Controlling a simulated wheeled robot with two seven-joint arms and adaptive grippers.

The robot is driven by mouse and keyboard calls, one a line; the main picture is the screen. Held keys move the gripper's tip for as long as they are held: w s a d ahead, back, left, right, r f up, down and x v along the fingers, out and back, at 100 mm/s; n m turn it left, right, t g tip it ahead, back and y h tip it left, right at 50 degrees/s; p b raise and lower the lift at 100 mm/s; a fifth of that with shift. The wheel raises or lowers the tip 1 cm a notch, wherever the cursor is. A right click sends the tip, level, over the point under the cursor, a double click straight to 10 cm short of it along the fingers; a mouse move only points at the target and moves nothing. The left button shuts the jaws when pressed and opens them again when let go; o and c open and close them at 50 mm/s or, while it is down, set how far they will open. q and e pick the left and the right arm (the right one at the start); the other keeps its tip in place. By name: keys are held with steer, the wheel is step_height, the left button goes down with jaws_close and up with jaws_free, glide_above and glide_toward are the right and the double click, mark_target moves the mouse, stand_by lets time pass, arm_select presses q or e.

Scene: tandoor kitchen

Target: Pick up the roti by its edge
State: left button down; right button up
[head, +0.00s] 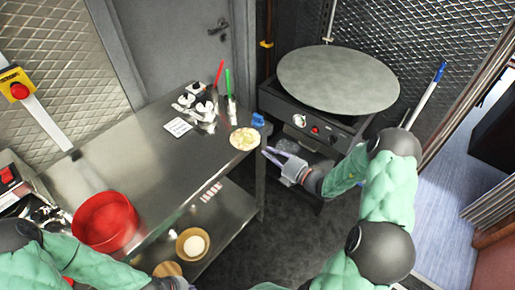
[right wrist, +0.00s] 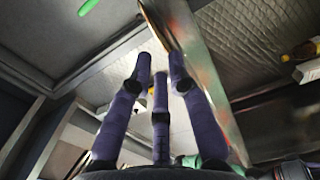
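The roti (head: 244,138) is a pale, round flatbread with yellow-green patches. It lies flat at the right end of the steel table (head: 140,150), by the edge. My right gripper (head: 273,154) has purple fingers and is just right of the roti, beyond the table edge. Its fingers are spread with a gap between the tips, and I see nothing held. In the right wrist view the spread fingers (right wrist: 160,68) point toward a slanting edge; I cannot tell whether the roti shows there. My left gripper is mostly cut off at the bottom of the head view.
A large round griddle (head: 338,78) on a black stove stands right of the table. A blue object (head: 258,120) is beside the roti. Cups (head: 205,107) and a red bowl (head: 106,221) are on the table. A bowl (head: 193,244) sits on the lower shelf.

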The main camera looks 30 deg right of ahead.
mark_target(259, 142)
steer(key=shift+x, duration=2.85)
jaws_close()
steer(key=shift+r+p, duration=1.15)
steer(key=shift+r, duration=0.2)
steer(key=shift+f, duration=0.1)
steer(key=shift+s, duration=0.1)
